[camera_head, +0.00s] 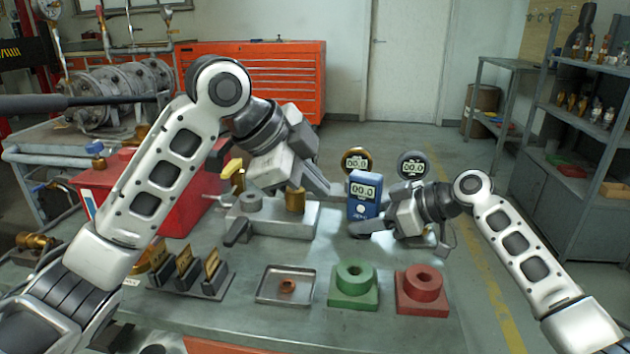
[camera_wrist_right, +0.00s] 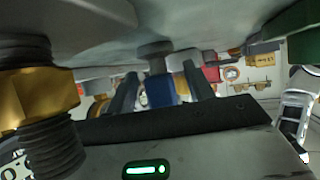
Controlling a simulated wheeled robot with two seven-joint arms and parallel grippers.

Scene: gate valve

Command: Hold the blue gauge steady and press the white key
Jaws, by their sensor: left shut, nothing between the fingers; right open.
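The blue gauge (camera_head: 364,192) stands upright on the bench, its display reading 00.0. The white key (camera_head: 361,210) is a small pale spot on its front, below the display. My right gripper (camera_head: 358,226) is open low at the gauge, coming from the right. In the right wrist view the blue gauge (camera_wrist_right: 160,92) shows between its two dark fingers (camera_wrist_right: 162,95); I cannot tell whether they touch it. My left gripper (camera_head: 325,188) is shut and empty, left of the gauge and apart from it, its tips pointing down and right.
A grey fixture with a brass cylinder (camera_head: 295,200) lies below my left gripper. Two round dial gauges (camera_head: 356,160) stand behind the blue gauge. In front are a metal tray (camera_head: 286,299), a green block (camera_head: 353,299) and a red block (camera_head: 422,304).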

